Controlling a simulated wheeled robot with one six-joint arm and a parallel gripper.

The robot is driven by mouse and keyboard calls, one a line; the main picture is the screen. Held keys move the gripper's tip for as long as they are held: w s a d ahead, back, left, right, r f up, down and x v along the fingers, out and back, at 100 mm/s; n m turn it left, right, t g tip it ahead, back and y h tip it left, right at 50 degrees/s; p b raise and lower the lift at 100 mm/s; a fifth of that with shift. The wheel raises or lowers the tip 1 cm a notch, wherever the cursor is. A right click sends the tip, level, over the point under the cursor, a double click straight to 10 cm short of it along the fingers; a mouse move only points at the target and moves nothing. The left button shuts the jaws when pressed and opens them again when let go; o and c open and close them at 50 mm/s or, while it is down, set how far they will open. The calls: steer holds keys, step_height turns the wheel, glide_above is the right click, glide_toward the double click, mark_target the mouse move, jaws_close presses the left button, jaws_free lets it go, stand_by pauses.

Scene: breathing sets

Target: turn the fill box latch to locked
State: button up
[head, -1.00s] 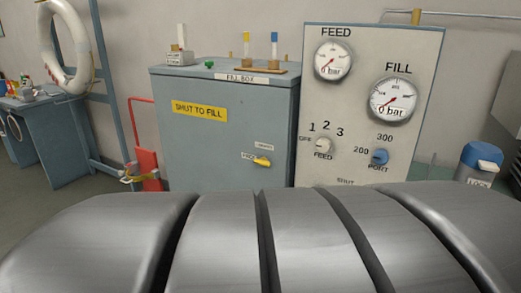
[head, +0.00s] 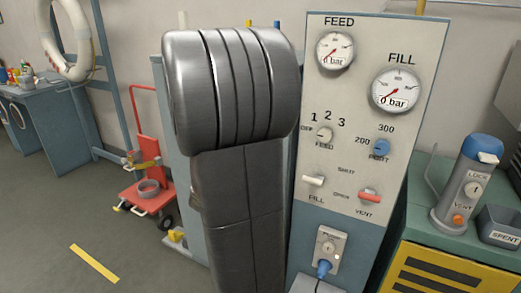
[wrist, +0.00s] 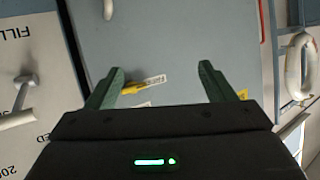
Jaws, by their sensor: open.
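The fill box (head: 172,110) is mostly hidden behind my arm in the head view, with only its left edge showing. Its blue-grey door (wrist: 170,40) fills the middle of the wrist view, turned sideways. The yellow latch (wrist: 133,88) shows there, with a small white label (wrist: 155,80) beside it. My gripper (wrist: 162,70) is open and empty, facing the door. The latch appears between the two green fingers, close to the left one; I cannot tell whether they touch. The latch is hidden in the head view.
The gauge panel (head: 370,100) with knobs and levers stands right of my arm. It also shows at the left of the wrist view (wrist: 25,130). A red trolley (head: 147,190) stands at left. A green bench (head: 430,235) with a cylinder (head: 460,190) stands at right.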

steer(key=w+d+r+m+t+h+p, duration=0.1)
steer(key=w+d+m+h, duration=0.1)
steer(key=w, duration=0.5)
steer(key=w+d+r+m+t+h+p, duration=0.1)
steer(key=w+d+r+m+h, duration=0.1)
steer(key=w+d+h, duration=0.2)
steer(key=w+h, duration=0.3)
steer(key=shift+w+m, duration=0.3)
steer(key=shift+w, duration=0.1)
steer(key=shift+r, duration=0.1)
steer(key=shift+c, duration=0.3)
steer(key=c, duration=0.9)
